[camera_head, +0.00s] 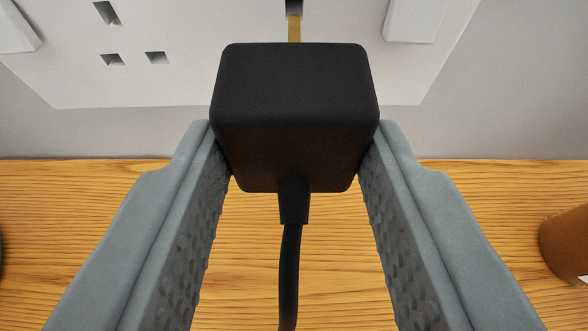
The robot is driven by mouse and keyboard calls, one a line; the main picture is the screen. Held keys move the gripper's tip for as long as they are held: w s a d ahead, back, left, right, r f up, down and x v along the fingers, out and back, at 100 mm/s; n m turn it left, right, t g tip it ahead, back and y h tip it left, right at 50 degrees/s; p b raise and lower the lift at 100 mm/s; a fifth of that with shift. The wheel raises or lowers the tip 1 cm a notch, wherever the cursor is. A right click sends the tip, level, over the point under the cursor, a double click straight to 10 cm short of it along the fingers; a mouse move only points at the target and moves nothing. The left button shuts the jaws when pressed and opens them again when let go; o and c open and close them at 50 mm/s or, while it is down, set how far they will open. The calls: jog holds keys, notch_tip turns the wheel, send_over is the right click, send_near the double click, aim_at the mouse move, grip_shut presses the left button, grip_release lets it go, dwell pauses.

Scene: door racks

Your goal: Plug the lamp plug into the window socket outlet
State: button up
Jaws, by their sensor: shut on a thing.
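The lamp plug (294,115) is a black block with a black cable (290,265) hanging from its near face. My gripper (294,135) is shut on it, one grey finger against each side. One brass pin (294,28) shows above the plug's top edge, pointing at the wall. The white window socket outlet (230,75) is on the wall behind the plug. Its left set of holes (112,60) is in plain view. The plug hides the outlet's right part, so I cannot tell whether its pins are in holes.
A wooden surface (130,215) runs below the grey wall (510,110). A brown round object (567,243) stands at the right edge, and a dark object is cut off at the left edge. White switches (415,18) sit on the outlet.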

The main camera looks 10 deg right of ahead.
aim_at(295, 140)
jog(key=shift+w+d, duration=0.15)
jog(key=shift+w, duration=0.6)
jog(key=shift+w+d, duration=0.15)
jog(key=shift+w, duration=0.6)
jog(key=o, duration=1.2)
jog(key=shift+c, duration=0.2)
jog(key=v, duration=1.7)
jog(key=shift+s, duration=0.15)
jog(key=s+d+r+n+t+y, duration=0.15)
jog(key=s+d+r, duration=0.25)
jog(key=s+r, duration=0.4)
jog(key=s+d+r+n+t+y, duration=0.1)
jog(key=s+d+r+t+y, duration=0.2)
jog(key=s+r, duration=0.45)
jog(key=s+d+r+h, duration=0.2)
jog(key=s+d+r, duration=0.1)
jog(key=s, duration=0.4)
jog(key=shift+s+d+r, duration=0.15)
jog(key=shift+s+d, duration=0.25)
jog(key=shift+d, duration=0.3)
